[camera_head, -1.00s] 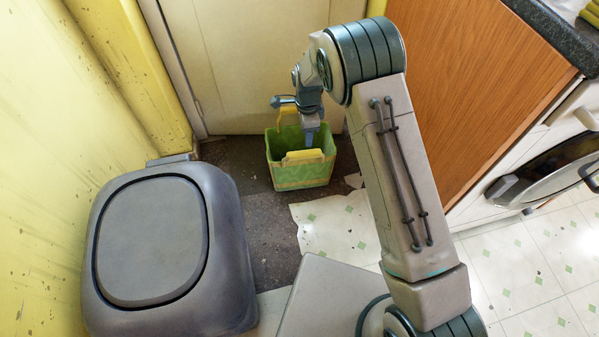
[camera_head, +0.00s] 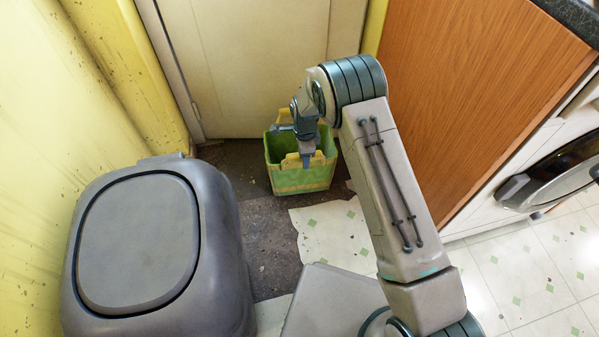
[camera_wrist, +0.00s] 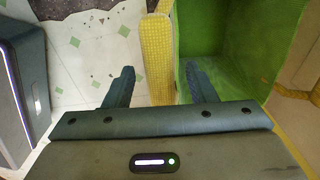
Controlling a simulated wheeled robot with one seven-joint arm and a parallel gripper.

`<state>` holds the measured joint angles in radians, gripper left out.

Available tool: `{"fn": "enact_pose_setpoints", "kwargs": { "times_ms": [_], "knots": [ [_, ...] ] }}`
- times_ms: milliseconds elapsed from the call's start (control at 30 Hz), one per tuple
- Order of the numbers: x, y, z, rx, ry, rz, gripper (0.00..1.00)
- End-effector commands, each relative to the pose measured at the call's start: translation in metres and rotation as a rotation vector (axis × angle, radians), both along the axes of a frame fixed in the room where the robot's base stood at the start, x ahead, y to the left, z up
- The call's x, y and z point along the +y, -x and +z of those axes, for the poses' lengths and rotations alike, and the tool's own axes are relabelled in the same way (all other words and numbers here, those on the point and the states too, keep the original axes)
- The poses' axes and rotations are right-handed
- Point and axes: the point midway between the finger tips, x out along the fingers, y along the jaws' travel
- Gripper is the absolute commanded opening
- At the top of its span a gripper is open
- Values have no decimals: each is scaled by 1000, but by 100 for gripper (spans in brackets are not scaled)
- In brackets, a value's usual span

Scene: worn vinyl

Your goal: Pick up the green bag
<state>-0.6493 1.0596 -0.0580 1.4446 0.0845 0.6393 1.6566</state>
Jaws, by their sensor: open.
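The green bag (camera_head: 303,181) stands upright and open-topped on the dark floor patch by the door. It has yellow handles and trim. My gripper (camera_head: 306,161) is over its near rim, partly hiding the near yellow handle (camera_head: 290,161). In the wrist view, my gripper (camera_wrist: 158,76) is open and straddles the yellow handle strip (camera_wrist: 158,50). One finger is outside the bag and the other is over or inside its green interior (camera_wrist: 225,60). Gaps show on both sides of the strip. The far handle is largely hidden by my arm.
A grey lidded bin (camera_head: 140,240) stands at the left, near the yellow wall. A cream door (camera_head: 250,60) is behind the bag. A wooden cabinet panel (camera_head: 480,90) and a washing machine (camera_head: 560,170) are at the right. Torn vinyl (camera_head: 335,235) lies in front.

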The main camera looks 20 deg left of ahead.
Motion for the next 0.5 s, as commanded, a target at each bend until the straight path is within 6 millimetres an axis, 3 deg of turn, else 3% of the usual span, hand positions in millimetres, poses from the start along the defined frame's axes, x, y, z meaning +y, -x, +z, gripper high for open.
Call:
{"fn": "enact_pose_setpoints", "kwargs": {
  "times_ms": [33, 100, 367, 500],
  "knots": [
    [0, 0, -14, 3, 1, -1, 51],
    [0, 0, -22, 2, 1, -1, 51],
    [0, 0, -24, 0, 0, 0, 51],
    [0, 0, -24, 0, 0, -1, 15]
  ]
}}
